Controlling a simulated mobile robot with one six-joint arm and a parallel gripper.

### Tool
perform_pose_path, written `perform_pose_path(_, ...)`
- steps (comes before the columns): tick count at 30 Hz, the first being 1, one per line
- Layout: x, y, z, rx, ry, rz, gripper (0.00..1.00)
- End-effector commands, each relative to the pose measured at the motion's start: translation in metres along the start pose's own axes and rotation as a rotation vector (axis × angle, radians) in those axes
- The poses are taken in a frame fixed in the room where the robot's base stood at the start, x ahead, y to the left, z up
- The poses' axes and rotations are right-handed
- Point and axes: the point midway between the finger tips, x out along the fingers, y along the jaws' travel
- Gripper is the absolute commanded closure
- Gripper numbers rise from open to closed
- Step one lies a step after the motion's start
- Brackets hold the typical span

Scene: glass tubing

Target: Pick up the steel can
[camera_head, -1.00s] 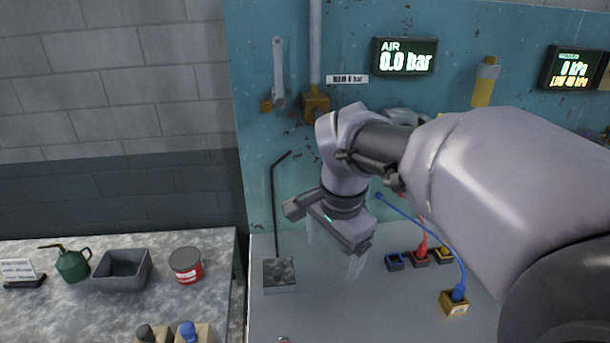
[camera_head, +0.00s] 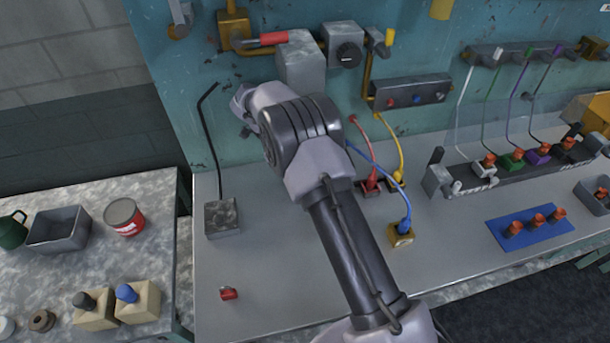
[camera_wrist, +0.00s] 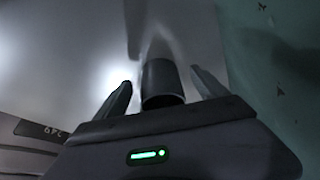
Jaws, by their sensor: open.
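In the wrist view, a plain dark grey cylinder (camera_wrist: 162,82), which looks like the steel can, stands between the two fingers of my gripper (camera_wrist: 160,78). The fingers are open, one on each side of it, with a visible gap on both sides. Its lower part is hidden by the gripper body. In the head view my arm hides this cylinder, and the fingers cannot be made out there. A different can, grey with a red label (camera_head: 125,218), stands on the left table.
A grey block with a bent black rod (camera_head: 222,218) stands on the bench left of my arm. A brass block with a blue cable (camera_head: 401,236) is to the right. A small red piece (camera_head: 229,294) lies near the front. The teal panel (camera_head: 165,90) rises behind.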

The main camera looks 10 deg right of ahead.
Motion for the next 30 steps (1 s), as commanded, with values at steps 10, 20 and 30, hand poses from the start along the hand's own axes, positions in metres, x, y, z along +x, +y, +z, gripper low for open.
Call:
perform_pose_path(10, 0.022, 0.001, 0.0, 0.0, -0.002, 0.0, 0.17)
perform_pose_path(20, 0.021, 0.001, 0.0, -0.001, -0.002, 0.0, 0.78)
perform_pose_path(30, 0.018, 0.0, -0.001, -0.001, -0.002, -0.001, 0.96)
